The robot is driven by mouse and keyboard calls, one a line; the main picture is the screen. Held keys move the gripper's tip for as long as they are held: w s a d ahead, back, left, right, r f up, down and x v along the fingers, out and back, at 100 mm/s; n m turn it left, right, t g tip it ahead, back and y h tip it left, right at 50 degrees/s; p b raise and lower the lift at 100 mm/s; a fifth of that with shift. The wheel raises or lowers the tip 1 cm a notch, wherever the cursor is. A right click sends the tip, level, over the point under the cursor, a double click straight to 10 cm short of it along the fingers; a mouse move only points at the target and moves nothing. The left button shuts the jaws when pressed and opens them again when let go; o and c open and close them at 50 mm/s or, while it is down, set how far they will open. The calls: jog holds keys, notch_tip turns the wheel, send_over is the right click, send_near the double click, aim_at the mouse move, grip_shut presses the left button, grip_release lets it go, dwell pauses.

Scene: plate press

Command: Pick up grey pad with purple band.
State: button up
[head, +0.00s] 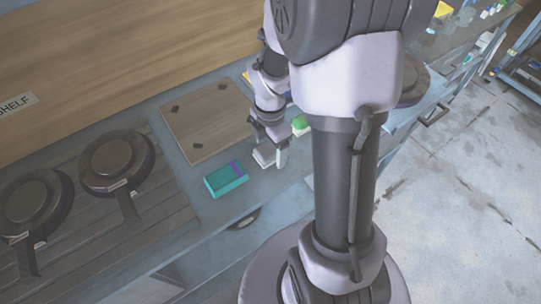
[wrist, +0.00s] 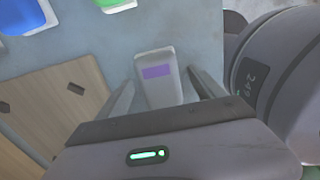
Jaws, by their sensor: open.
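The grey pad (wrist: 160,88) with a purple band lies on the bench in the wrist view, straight in front of my gripper (wrist: 160,88). Its near end sits between the two open fingers, and its far end reaches past them. No finger clearly touches it. In the head view my gripper (head: 270,160) is low over the bench, and a grey-white shape at its fingertips looks like the pad (head: 263,157); its band cannot be made out there.
A teal block with a purple band (head: 226,180) lies left of my gripper. A green and white pad (head: 300,125) and a blue one (wrist: 25,14) are close by. A wooden board (head: 212,130) is behind.

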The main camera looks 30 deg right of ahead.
aim_at(273, 149)
jog(key=shift+r, duration=0.1)
jog(key=shift+c, duration=0.2)
jog(key=c, duration=1.4)
jog(key=shift+r, duration=0.1)
jog(key=shift+r+p, duration=0.35)
jog(key=shift+p, duration=0.1)
jog(key=r+p, duration=0.2)
jog(key=r, duration=0.1)
jog(key=shift+s+d, duration=0.15)
jog(key=shift+s, duration=0.2)
jog(key=s+d+p, duration=0.1)
jog(key=s+d, duration=0.1)
jog(key=s, duration=0.2)
jog(key=s+d+p, duration=0.1)
jog(key=s, duration=0.4)
jog(key=s+d+r+p, duration=0.1)
jog(key=s+d, duration=0.1)
jog(key=s, duration=0.3)
jog(key=shift+s+d+p, duration=0.1)
jog(key=shift+d+p, duration=0.2)
jog(key=shift+d, duration=0.05)
